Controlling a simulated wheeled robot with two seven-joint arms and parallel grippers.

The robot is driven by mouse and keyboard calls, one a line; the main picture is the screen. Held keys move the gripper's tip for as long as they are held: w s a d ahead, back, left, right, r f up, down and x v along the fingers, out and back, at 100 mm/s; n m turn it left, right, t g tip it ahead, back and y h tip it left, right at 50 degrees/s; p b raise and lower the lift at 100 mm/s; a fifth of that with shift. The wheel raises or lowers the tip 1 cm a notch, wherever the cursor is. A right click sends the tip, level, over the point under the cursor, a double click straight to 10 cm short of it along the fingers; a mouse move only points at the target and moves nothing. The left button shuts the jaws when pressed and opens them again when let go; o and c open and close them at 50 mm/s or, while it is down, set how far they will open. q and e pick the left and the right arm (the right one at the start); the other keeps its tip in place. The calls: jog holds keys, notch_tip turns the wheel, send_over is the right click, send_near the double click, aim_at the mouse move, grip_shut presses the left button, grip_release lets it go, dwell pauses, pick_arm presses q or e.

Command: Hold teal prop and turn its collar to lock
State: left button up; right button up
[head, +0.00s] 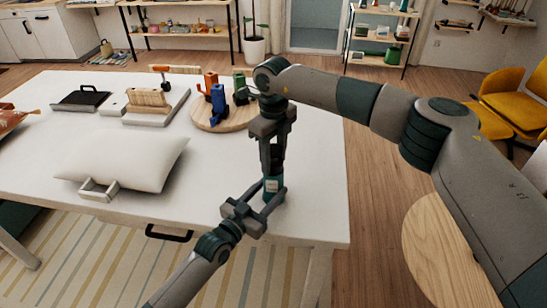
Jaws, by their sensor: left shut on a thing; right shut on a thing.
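The teal prop (272,195) stands upright near the front right part of the white table, with a pale label on its side. My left gripper (258,210) reaches in from the lower left and is shut on the prop's lower body. My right gripper (271,165) points straight down from above and is shut on the top of the prop. The collar is mostly hidden between the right fingers, so I cannot tell how far it is turned.
On the white table (200,218) lie a pale cushion (130,158) and a black tray (82,96). A round wooden board (208,124) behind my grippers holds orange, blue and green props. The table's right edge is close by. A round wooden table (440,250) stands at right.

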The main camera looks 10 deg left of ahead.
jog(key=m, duration=0.4)
jog(key=shift+m, duration=2.3)
jog(key=o, duration=1.1)
jog(key=shift+r, duration=0.1)
notch_tip(320, 180, up, 12)
jog(key=shift+f, duration=0.1)
pick_arm(q)
jog(key=o, duration=1.6)
